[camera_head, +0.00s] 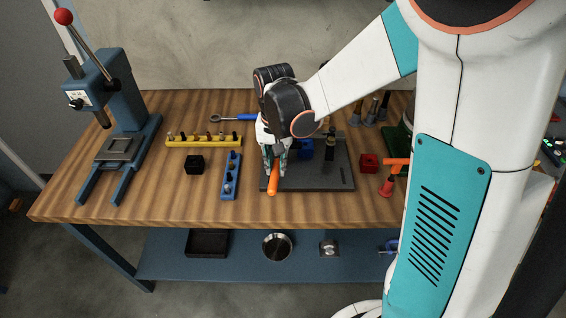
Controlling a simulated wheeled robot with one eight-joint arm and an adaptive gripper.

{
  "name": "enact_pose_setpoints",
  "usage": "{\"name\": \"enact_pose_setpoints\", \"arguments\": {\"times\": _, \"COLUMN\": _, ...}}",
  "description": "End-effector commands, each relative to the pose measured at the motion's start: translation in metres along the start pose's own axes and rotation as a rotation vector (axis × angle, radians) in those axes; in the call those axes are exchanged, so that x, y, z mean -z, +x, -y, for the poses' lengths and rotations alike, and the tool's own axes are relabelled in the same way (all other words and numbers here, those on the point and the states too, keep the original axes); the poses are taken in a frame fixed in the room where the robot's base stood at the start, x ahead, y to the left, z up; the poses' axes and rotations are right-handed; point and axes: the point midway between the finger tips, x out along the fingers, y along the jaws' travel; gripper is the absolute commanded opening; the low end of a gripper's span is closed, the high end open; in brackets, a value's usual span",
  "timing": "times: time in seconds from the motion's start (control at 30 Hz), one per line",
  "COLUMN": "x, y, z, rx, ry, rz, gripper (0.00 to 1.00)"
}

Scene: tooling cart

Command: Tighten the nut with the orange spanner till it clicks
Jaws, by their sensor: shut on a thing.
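My gripper (274,166) points down over the left part of a dark grey base plate (318,180) on the wooden bench. It is shut on the orange spanner (273,184), whose handle end sticks out toward the front edge of the plate. The spanner's head is hidden behind my gripper. A blue block (305,150) and a small dark upright part stand on the plate to the right of the gripper. I cannot make out the nut; my gripper and wrist cover that area.
A red cube (369,163) and an orange-red tool (391,178) lie right. A blue press (118,120) stands far left.

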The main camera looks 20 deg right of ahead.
Motion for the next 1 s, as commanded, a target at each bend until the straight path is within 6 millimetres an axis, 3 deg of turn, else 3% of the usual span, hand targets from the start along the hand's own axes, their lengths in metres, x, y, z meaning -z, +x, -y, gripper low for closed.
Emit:
{"name": "enact_pose_setpoints", "arguments": {"times": 0.37, "x": 0.002, "y": 0.0, "z": 0.021, "rx": 0.0, "ry": 0.189, "rz": 0.0, "gripper": 0.0}}
{"name": "enact_pose_setpoints", "arguments": {"times": 1.0, "x": 0.002, "y": -0.022, "z": 0.021, "rx": 0.0, "ry": 0.19, "rz": 0.0, "gripper": 0.0}}
